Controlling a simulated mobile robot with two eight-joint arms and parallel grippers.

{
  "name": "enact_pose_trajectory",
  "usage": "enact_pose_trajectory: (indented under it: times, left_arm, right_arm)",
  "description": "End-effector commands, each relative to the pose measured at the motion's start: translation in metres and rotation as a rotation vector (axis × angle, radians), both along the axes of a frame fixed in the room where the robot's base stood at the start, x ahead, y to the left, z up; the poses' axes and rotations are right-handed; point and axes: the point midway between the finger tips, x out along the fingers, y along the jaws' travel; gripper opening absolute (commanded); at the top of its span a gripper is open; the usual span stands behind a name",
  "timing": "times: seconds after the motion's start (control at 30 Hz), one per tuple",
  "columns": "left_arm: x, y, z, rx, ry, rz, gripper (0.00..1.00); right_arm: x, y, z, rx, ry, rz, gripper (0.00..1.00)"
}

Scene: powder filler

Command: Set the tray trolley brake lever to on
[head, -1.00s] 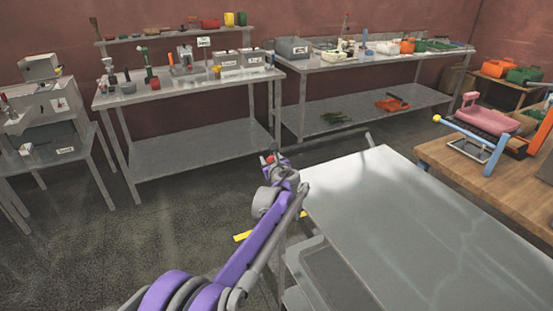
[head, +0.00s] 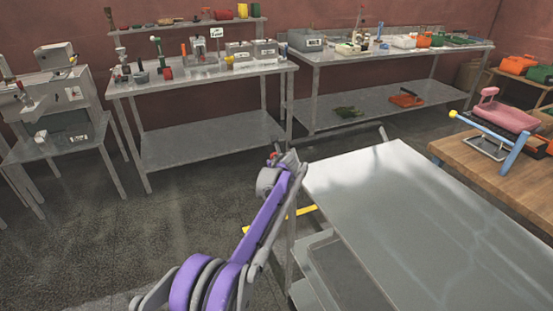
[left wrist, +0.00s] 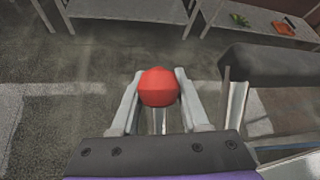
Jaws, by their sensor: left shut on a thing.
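The tray trolley (head: 400,205) stands in front of me, with a bare grey top and a lower shelf. My left gripper (head: 277,160) is at its left far corner, with a bit of red between the fingers. In the left wrist view a red ball knob (left wrist: 159,88) sits between the two fingers of my left gripper (left wrist: 160,76), which are shut on it. I take it for the brake lever's knob; the lever's shaft is mostly hidden, so its setting cannot be read. My right gripper is not in view.
A dark trolley bar (left wrist: 270,66) runs close at the right of the left gripper. Metal benches with equipment (head: 205,82) stand behind. A wooden table (head: 500,182) is at the right. The floor (head: 150,220) left of the trolley is clear, apart from a yellow strip beside it.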

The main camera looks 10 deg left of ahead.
Motion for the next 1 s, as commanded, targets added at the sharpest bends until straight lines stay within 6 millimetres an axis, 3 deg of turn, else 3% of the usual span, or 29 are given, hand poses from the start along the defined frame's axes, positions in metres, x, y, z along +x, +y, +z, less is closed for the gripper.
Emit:
enact_pose_trajectory:
  times: [0.43, 0.47, 0.6, 0.63, 1.0]
  left_arm:
    - [-0.0005, 0.0061, -0.0021, 0.002, 0.004, 0.010, 0.00]
    - [-0.0005, 0.0063, -0.0021, 0.002, 0.004, 0.010, 0.47]
    - [-0.0003, 0.0054, -0.0016, 0.003, 0.002, 0.008, 0.72]
    - [-0.0002, 0.0050, -0.0015, 0.003, 0.002, 0.008, 0.76]
    - [-0.0028, 0.0010, 0.0012, 0.001, 0.001, 0.003, 0.76]
  right_arm:
    - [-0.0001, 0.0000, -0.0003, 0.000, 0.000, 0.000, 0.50]
    - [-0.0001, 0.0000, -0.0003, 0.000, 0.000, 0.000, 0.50]
    - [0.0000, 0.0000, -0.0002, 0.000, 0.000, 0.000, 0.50]
    - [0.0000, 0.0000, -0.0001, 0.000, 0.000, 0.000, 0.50]
    - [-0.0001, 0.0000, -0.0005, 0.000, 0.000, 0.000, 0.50]
